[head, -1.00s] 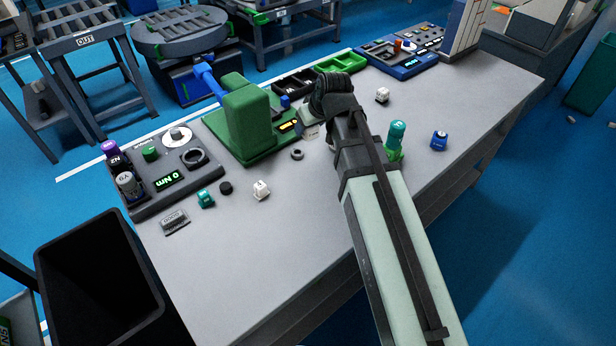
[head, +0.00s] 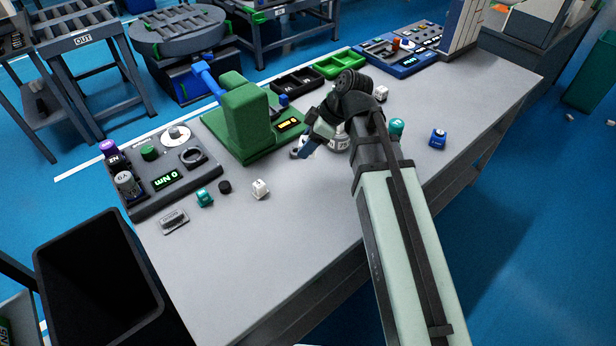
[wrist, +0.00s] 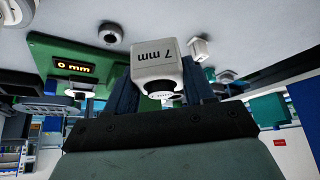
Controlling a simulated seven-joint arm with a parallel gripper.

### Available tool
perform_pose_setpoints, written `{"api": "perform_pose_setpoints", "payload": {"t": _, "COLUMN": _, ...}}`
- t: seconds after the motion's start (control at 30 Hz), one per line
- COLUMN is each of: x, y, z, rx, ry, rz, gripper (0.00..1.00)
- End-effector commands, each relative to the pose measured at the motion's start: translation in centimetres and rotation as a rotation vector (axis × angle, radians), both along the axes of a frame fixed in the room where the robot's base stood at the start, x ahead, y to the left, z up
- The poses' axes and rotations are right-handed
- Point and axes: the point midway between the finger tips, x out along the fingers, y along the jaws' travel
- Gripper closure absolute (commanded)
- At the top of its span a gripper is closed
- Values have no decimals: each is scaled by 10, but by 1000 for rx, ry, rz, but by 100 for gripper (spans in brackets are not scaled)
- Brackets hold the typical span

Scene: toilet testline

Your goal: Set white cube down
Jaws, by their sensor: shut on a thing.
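The white cube (wrist: 158,62), marked "7 mm" on one face, sits between the two blue fingers of my gripper (wrist: 160,88) in the wrist view. The gripper is shut on it. A dark round part shows on the cube's near side. In the head view my gripper (head: 306,146) is over the middle of the grey table (head: 330,230), just right of the green press; the cube there is too small and covered to make out clearly. I cannot tell whether the cube touches the table.
The green press (head: 247,115) stands close left of my gripper. Another white cube (head: 260,188) lies to the front left, and one (head: 381,93) behind my wrist. A teal-topped green piece (head: 397,127) and blue cube (head: 438,138) are at right.

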Motion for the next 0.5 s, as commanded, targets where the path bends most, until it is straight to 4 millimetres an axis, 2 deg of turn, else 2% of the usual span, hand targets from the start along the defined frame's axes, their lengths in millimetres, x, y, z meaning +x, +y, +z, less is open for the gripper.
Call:
{"api": "perform_pose_setpoints", "payload": {"t": 0.27, "x": 0, "y": 0, "z": -10, "rx": 0, "ry": 1, "rz": 55, "gripper": 81}}
{"api": "perform_pose_setpoints", "payload": {"t": 0.5, "x": -1, "y": 0, "z": -41, "rx": -1, "ry": 3, "rz": 53, "gripper": 81}}
